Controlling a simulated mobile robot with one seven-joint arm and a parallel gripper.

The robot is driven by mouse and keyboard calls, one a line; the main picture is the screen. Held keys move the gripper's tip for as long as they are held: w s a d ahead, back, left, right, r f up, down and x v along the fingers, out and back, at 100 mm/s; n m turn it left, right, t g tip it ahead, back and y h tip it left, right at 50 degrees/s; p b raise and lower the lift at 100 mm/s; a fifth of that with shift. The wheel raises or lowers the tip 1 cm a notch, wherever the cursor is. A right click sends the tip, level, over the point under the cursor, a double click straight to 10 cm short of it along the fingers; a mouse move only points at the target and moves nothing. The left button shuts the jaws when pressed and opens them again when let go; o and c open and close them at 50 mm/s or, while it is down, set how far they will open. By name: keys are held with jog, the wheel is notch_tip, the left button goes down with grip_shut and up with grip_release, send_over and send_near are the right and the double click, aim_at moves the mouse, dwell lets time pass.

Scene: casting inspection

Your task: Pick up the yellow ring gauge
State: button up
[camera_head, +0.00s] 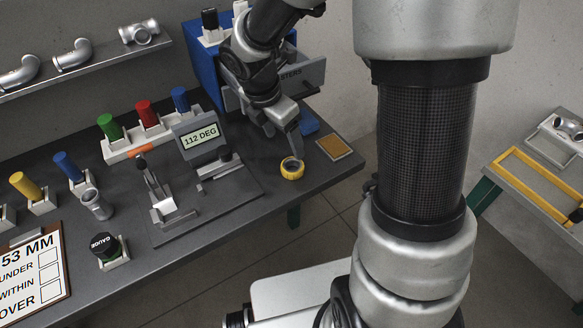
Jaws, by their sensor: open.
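The yellow ring gauge (292,169) lies flat on the dark bench near its right edge, to the right of the fixture plate. It is a short yellow ring with a dark opening. My gripper (293,148) points down from above at the ring, with its fingertips at or just over it. The jaws are open. The arm reaches in from the upper part of the view. From this angle I cannot tell whether a finger touches the ring or sits inside its opening.
A fixture with a "112 DEG" display (200,138) stands left of the ring. A small brown pad (334,147) lies to its right. A blue cabinet with an open drawer (300,78) stands behind. Coloured plug gauges in white holders (127,154) line the back left.

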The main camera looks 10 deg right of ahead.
jog(key=b, duration=0.1)
send_near(291, 163)
jog(key=shift+s+d+f, duration=0.2)
jog(key=shift+d+f, duration=0.05)
jog(key=shift+f, duration=0.15)
jog(key=shift+s+d+f, duration=0.15)
jog(key=shift+d+f, duration=0.05)
jog(key=shift+f, duration=0.2)
jog(key=b+x, duration=0.1)
jog(key=x, duration=0.1)
jog(key=s+b+x, duration=0.1)
jog(key=x, duration=0.1)
jog(key=shift+a+f, duration=0.15)
jog(key=shift+f, duration=0.3)
jog(key=shift+w+f, duration=0.2)
jog(key=shift+f, duration=0.1)
jog(key=c, duration=1.2)
jog(key=shift+c, duration=0.4)
jog(key=shift+r, duration=0.2)
